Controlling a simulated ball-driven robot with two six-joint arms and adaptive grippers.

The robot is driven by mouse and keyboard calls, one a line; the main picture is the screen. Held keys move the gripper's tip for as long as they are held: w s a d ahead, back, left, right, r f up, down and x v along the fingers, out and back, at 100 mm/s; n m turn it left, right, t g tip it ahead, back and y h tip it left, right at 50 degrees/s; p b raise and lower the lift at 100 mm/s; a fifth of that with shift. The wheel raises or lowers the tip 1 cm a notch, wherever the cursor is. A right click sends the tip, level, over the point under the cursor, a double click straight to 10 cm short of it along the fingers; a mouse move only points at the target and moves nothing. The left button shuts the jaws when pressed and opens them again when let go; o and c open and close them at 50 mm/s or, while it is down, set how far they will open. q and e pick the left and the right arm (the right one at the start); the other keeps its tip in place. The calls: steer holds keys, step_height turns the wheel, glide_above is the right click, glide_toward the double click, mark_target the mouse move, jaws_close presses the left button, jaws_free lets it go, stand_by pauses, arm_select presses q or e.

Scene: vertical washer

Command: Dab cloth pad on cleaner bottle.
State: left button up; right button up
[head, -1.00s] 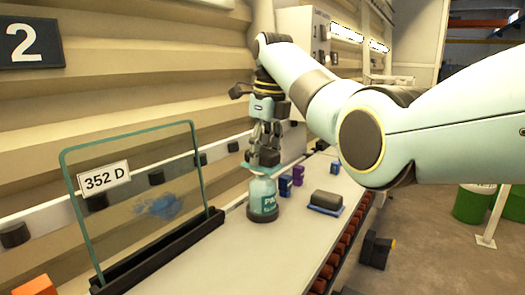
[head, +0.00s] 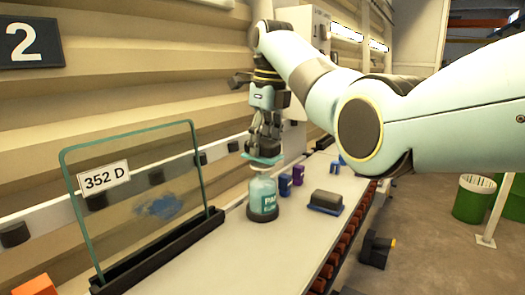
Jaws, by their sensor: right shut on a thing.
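The cleaner bottle (head: 262,200), pale teal with a white label and a dark base, stands upright on the long white table. My right gripper (head: 263,148) points down over it, shut on the teal cloth pad (head: 262,160). The pad is tilted and sits just above the white bottle top (head: 258,169); a narrow gap seems to show between them. My left gripper is out of view.
A glass pane (head: 135,190) with a blue smear and a 352 D label stands in a dark holder at the left. A dark block on a blue base (head: 326,203) and small blue (head: 285,185) and purple (head: 298,174) items lie right of the bottle.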

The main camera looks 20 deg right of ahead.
mark_target(263, 141)
steer(key=shift+r, duration=2.35)
